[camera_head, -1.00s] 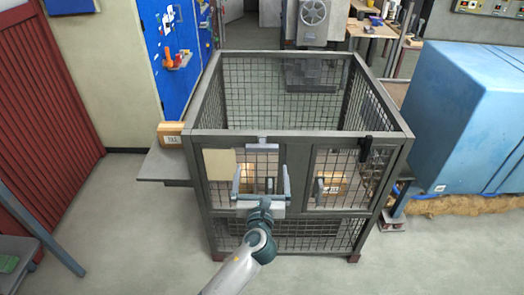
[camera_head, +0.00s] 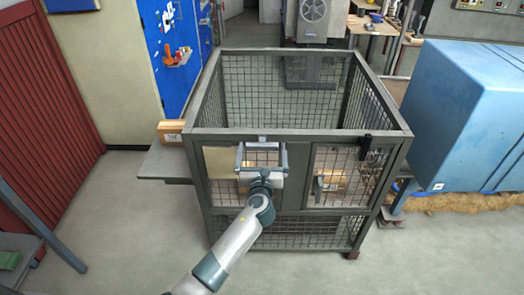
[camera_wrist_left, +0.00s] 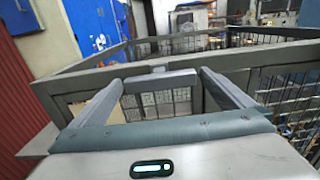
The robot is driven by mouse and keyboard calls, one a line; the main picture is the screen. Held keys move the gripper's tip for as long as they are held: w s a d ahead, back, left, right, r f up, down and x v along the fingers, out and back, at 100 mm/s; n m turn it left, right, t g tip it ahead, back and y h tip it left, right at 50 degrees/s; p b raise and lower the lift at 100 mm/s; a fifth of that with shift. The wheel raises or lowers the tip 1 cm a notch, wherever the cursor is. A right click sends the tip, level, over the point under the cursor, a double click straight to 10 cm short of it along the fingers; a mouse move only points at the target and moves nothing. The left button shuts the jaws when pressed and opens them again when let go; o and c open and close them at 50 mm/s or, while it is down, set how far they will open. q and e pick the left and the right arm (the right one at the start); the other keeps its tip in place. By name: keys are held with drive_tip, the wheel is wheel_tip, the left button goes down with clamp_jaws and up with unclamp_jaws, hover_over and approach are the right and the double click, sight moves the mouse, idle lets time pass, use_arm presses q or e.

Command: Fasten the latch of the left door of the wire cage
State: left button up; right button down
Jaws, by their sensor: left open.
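The wire cage (camera_head: 297,134) stands in the middle of the head view, with two mesh doors in its front. The left door (camera_head: 222,193) carries a cream plate (camera_head: 219,161) and looks flush with the front. Its latch (camera_head: 262,138) is a grey piece at the top rail; it shows in the wrist view as a grey bar (camera_wrist_left: 158,81) with a small tab above. My left gripper (camera_head: 262,149) is open, its two fingers on either side of the latch bar. Contact cannot be told. My right gripper is not in view.
The right door (camera_head: 345,165) has a black latch (camera_head: 366,147) at its upper right. A cardboard box (camera_head: 171,130) sits on the side shelf (camera_head: 165,162) left of the cage. A blue cabinet (camera_head: 470,115) stands at the right. The floor in front is clear.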

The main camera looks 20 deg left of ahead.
use_arm(q)
drive_tip(key=c, duration=0.9)
drive_tip(key=shift+c, duration=0.2)
drive_tip(key=shift+n, duration=0.4)
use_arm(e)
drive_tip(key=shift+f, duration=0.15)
use_arm(q)
drive_tip(key=shift+f+n+b, duration=0.1)
drive_tip(key=shift+n+b, duration=0.55)
drive_tip(key=shift+n, duration=0.55)
drive_tip(key=n+b, duration=0.1)
drive_tip(key=n, duration=0.2)
drive_tip(key=shift+n, duration=0.3)
drive_tip(key=n+b, duration=0.4)
drive_tip(key=n, duration=0.6)
drive_tip(key=shift+n+b, duration=0.4)
drive_tip(key=shift+n, duration=0.3)
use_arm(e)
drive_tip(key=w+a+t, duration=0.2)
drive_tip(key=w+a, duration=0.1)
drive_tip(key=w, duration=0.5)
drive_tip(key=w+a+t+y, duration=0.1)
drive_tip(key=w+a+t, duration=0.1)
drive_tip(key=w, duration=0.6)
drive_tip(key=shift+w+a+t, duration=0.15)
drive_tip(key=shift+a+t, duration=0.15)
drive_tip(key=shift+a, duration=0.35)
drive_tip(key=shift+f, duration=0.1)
